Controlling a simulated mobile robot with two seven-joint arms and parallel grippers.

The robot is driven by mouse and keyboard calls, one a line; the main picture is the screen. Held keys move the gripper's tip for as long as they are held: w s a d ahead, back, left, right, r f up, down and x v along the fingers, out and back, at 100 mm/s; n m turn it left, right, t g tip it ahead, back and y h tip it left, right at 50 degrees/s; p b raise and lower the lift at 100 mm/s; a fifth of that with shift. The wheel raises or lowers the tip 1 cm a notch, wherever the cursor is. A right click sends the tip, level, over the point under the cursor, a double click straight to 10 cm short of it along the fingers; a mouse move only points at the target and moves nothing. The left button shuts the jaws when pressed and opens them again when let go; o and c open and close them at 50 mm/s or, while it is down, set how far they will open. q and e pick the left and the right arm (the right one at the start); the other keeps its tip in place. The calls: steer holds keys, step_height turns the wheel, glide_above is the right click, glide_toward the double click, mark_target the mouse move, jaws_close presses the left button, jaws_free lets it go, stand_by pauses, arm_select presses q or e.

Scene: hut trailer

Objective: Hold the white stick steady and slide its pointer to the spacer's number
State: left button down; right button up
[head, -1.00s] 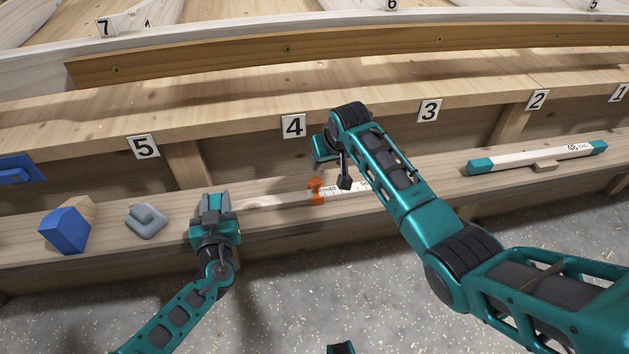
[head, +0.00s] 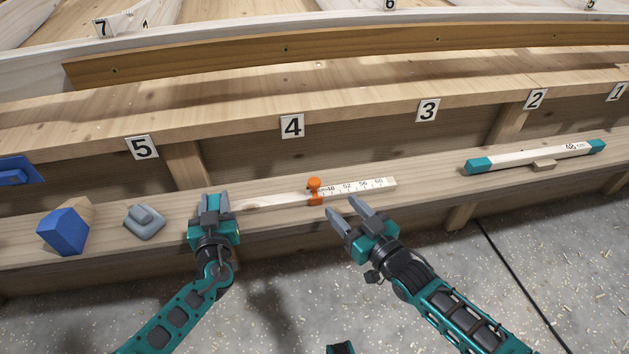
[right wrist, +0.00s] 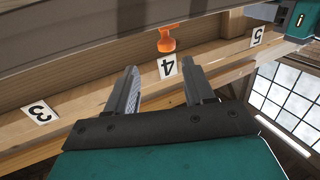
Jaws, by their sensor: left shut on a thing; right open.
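The white stick (head: 362,190) lies along the wooden ledge, with a printed scale on its right part reading 48, 52, 56, 60. Its orange pointer (head: 315,190) sits just left of the 48 mark; the pointer also shows in the right wrist view (right wrist: 167,42). My left gripper (head: 211,203) is shut on the stick's left end. My right gripper (head: 352,210) is open and empty, in front of the ledge, right of and nearer than the pointer. The spacer (head: 540,157) is a white bar with teal ends, marked 48, at the right on the ledge.
A blue block (head: 62,232) and a grey piece (head: 145,221) stand on the ledge left of my left gripper. Number cards, such as 4 (head: 292,126), line the beam behind. The ledge between stick and spacer is clear.

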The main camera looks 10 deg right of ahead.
mark_target(318, 186)
steer(key=x, duration=0.7)
steer(key=a+x, duration=0.1)
steer(key=x, duration=0.2)
steer(key=shift+w+a+r, duration=0.1)
steer(key=shift+r, duration=0.15)
jaws_close()
stand_by(0.4)
